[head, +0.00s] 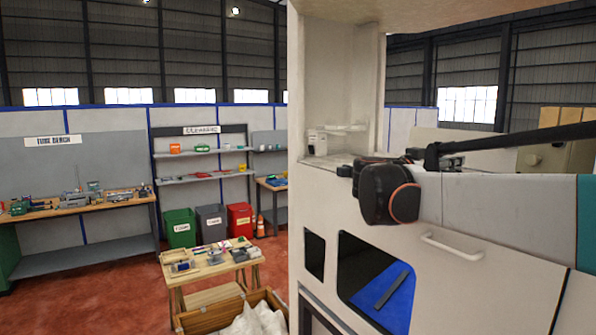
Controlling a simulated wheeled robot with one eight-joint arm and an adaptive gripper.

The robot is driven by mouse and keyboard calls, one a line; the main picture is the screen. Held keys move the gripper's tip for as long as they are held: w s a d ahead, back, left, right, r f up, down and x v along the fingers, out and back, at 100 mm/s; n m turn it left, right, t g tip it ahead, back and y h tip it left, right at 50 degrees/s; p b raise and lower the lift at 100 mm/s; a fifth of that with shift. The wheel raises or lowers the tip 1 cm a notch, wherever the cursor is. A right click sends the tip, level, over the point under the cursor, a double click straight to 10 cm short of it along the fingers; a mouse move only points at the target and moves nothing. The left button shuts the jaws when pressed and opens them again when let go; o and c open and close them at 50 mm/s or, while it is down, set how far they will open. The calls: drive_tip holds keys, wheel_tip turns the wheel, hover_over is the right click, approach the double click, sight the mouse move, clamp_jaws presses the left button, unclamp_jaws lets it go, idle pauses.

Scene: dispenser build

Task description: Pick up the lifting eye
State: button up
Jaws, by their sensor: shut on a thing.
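I cannot make out a lifting eye anywhere in the head view. My arm comes in from the right as a black bar and bends at a thick black joint with an orange ring, in front of a white machine (468,250). Small dark parts of my arm show just left of that joint, at the machine's ledge. No gripper fingers can be made out there, and anything held between them is hidden.
A small wooden table (200,268) with several small parts stands left of the machine. An open wooden crate (205,318) with white bags is in front of it. A long workbench (100,207), shelves (205,178) and green, grey and red bins (240,220) line the back. Red floor (85,300) is clear at left.

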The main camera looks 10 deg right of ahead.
wheel_tip(320, 180, up, 17)
drive_tip(key=b, duration=0.2)
drive_tip(key=shift+s, duration=0.25)
drive_tip(key=shift+w+r, duration=0.1)
drive_tip(key=shift+r, duration=0.7)
drive_tip(key=o, duration=0.4)
drive_tip(key=c, duration=0.5)
drive_tip(key=shift+c, duration=0.4)
drive_tip(key=shift+r+p, duration=2.9)
drive_tip(key=shift+r, duration=0.6)
